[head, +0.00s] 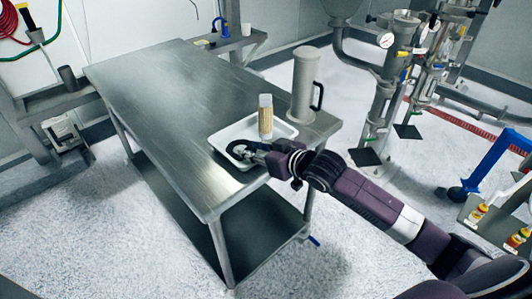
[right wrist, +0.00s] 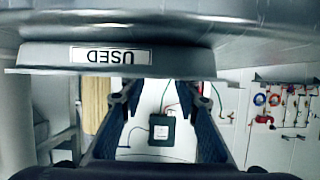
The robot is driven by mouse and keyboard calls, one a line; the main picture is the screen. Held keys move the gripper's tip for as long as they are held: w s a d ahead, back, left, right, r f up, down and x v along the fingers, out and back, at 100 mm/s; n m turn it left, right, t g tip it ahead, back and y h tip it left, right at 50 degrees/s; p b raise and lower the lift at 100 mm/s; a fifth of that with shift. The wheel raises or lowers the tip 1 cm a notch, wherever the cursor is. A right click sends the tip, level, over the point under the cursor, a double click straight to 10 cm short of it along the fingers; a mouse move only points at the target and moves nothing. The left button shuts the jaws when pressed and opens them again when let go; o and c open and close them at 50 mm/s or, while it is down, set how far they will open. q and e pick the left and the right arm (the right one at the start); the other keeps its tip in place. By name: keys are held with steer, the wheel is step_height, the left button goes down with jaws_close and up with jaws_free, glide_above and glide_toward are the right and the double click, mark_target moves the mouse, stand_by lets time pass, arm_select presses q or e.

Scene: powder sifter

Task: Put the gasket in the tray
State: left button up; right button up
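The white tray (head: 283,130) lies on the near right part of the steel table. Its front wall with an upside-down "USED" label (right wrist: 110,55) crosses the right wrist view. My right gripper (head: 240,149) is at the tray's left part, at about rim height. In the right wrist view its two fingers (right wrist: 167,95) stand apart with nothing visible held between them. I cannot make out a gasket for certain; the dark curved shape at the gripper's end looks like its fingers and may hide it. My left gripper is not in view.
A clear container with yellowish contents (head: 265,117) stands upright at the tray, right of my gripper. A tall steel cylinder with a black handle (head: 304,84) stands behind it. The table's left and middle (head: 165,90) are bare. Sifter equipment (head: 385,100) stands on the right.

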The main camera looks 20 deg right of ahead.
steer(key=v, duration=1.1)
steer(key=shift+b, duration=0.35)
